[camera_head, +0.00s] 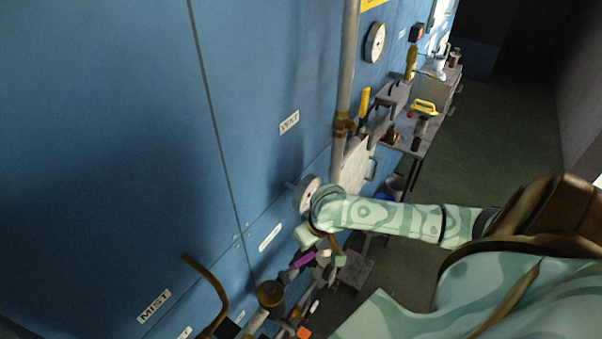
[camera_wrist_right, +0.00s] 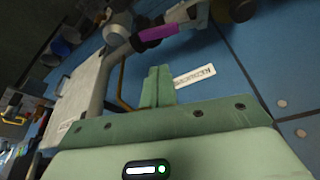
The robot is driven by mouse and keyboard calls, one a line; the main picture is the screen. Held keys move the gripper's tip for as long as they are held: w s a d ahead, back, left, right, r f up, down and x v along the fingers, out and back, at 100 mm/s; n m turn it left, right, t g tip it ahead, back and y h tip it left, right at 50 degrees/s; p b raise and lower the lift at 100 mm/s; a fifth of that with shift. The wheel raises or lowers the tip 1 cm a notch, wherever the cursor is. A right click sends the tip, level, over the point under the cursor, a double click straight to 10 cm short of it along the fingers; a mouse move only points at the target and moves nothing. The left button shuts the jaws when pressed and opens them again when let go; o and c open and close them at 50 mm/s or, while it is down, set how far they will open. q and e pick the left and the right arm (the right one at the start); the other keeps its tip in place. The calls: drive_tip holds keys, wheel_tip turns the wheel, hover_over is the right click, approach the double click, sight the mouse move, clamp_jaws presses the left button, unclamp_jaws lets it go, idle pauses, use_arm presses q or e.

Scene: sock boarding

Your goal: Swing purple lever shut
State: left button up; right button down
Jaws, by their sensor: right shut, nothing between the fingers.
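The purple lever (camera_head: 304,260) shows in the lower middle of the head view, on the pipework in front of the blue wall. In the right wrist view the purple lever (camera_wrist_right: 158,33) lies slantwise near the top, beyond my fingertips, joined to grey metal fittings at both ends. My right gripper (camera_wrist_right: 159,70) is shut and empty, its two green fingers together. A gap shows between the fingertips and the lever in that picture. In the head view my right arm partly hides the gripper and the pipes around the lever. My left gripper is not in view.
A label plate (camera_wrist_right: 194,76) is on the blue panel right of the fingers. A round gauge (camera_head: 308,194) is beside my right wrist. A vertical pipe (camera_head: 347,70) and a cluttered bench (camera_head: 405,137) stand farther back. The dark floor (camera_head: 470,140) on the right is clear.

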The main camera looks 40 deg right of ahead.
drive_tip(key=b+x, duration=0.2)
drive_tip(key=x, duration=0.7)
drive_tip(key=shift+f, duration=0.25)
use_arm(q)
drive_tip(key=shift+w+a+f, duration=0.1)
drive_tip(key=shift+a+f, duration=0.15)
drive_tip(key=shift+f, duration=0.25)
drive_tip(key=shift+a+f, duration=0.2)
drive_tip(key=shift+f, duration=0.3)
use_arm(e)
drive_tip(key=shift+d+f, duration=0.1)
drive_tip(key=shift+f, duration=0.1)
drive_tip(key=shift+w, duration=0.15)
